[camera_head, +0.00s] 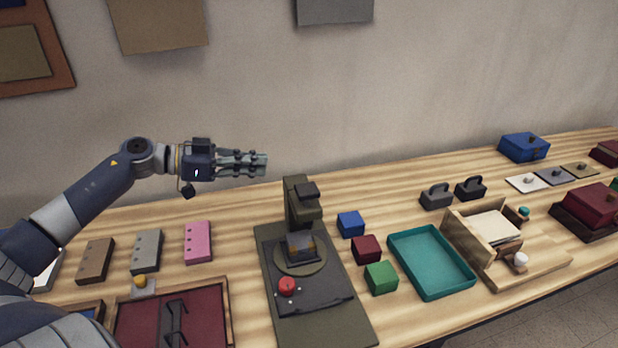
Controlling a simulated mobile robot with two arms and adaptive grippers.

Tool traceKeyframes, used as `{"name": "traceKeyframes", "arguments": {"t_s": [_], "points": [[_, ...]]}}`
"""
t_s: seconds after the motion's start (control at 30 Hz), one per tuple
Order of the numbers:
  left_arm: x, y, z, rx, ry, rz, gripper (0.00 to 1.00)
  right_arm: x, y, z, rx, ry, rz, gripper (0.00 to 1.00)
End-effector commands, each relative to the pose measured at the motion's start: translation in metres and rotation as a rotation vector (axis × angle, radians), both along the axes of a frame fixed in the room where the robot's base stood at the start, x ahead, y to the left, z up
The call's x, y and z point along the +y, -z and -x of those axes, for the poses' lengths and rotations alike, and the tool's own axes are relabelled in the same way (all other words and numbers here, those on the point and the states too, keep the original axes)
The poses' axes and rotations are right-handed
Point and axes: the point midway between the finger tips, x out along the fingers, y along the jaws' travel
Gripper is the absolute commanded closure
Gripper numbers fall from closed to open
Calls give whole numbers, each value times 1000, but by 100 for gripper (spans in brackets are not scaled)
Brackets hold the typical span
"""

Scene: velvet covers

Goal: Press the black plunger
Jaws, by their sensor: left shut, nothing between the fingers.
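My left gripper (262,163) is shut and empty. It points right, in the air above the back of the table, up and to the left of an olive press-like stand (297,212). A dark block (307,190) at the top of the stand's upright may be the black plunger; I cannot tell for sure. The gripper is apart from it. Below the head, a dark block with a yellowish-brown part (301,245) sits on a round olive plate. A red knob (287,286) is on the dark panel at the front of the stand. My right gripper is not in view.
Blue (350,223), dark red (367,249) and green (381,277) blocks stand right of the press. A teal tray (404,269) and a wooden box (462,233) lie further right. A pink block (198,242) and a maroon-lined tray (226,300) are left. A wall stands behind.

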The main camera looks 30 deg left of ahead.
Motion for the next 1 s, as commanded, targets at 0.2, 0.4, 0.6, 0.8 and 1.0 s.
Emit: {"name": "traceKeyframes", "arguments": {"t_s": [0.2,0.4,0.6,0.8,1.0], "points": [[4,-5,2,-2,-9,-8,100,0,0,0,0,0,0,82],[4,-5,2,-3,-9,-8,100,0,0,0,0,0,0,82],[1,-5,-1,-4,-8,-8,100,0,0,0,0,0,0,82],[-9,-2,-14,-5,-7,-7,100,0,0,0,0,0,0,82],[-21,2,-28,-6,-9,-6,100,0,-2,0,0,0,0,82]]}}
